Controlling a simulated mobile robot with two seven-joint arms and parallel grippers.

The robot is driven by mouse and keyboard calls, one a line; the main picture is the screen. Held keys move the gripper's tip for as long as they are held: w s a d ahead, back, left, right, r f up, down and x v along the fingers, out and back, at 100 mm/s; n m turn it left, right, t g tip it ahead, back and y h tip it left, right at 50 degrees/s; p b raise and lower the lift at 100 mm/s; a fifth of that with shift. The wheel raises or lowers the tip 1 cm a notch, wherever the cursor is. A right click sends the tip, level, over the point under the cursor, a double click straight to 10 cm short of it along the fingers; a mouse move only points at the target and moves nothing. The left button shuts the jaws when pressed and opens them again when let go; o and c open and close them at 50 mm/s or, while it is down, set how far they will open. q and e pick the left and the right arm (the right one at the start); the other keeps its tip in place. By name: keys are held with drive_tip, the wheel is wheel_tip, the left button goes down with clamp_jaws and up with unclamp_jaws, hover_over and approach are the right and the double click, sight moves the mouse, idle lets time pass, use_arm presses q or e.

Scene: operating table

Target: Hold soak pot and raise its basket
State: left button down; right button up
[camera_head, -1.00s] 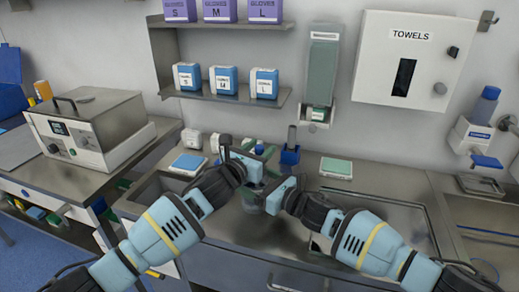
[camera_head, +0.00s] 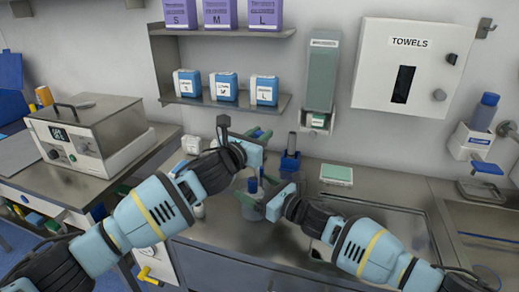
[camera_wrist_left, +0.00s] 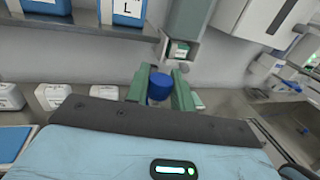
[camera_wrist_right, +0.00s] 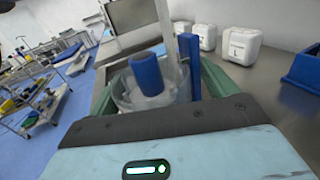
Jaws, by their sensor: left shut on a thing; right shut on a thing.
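The soak pot (camera_head: 253,212) is a clear greyish cup on the steel counter, partly hidden by my right gripper (camera_head: 262,200). My right gripper is shut on it; the right wrist view shows its clear wall (camera_wrist_right: 125,95) near the green fingers. A blue upright grip (camera_wrist_right: 148,75) and a pale rod (camera_wrist_right: 167,30) stand at the pot. My left gripper (camera_head: 262,134) is above the pot, shut on the basket's handle; its blue top (camera_wrist_left: 159,87) shows between the green fingers in the left wrist view. The basket's body is mostly hidden.
A blue holder (camera_head: 290,160) stands behind the pot, with a green-topped box (camera_head: 336,174) to its right. A metal bath unit (camera_head: 88,130) stands left. A shelf (camera_head: 225,100) hangs above.

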use_arm(q)
drive_tip(key=shift+r, duration=0.7)
use_arm(e)
drive_tip(key=shift+f, duration=0.15)
use_arm(q)
drive_tip(key=c, duration=1.2)
unclamp_jaws()
drive_tip(key=shift+f, duration=0.1)
drive_tip(key=shift+s+a, duration=0.3)
drive_tip(key=shift+s, duration=0.05)
drive_tip(key=v, duration=1.1)
drive_tip(key=shift+s, duration=0.1)
use_arm(e)
drive_tip(key=o, duration=1.1)
drive_tip(key=shift+c, duration=0.2)
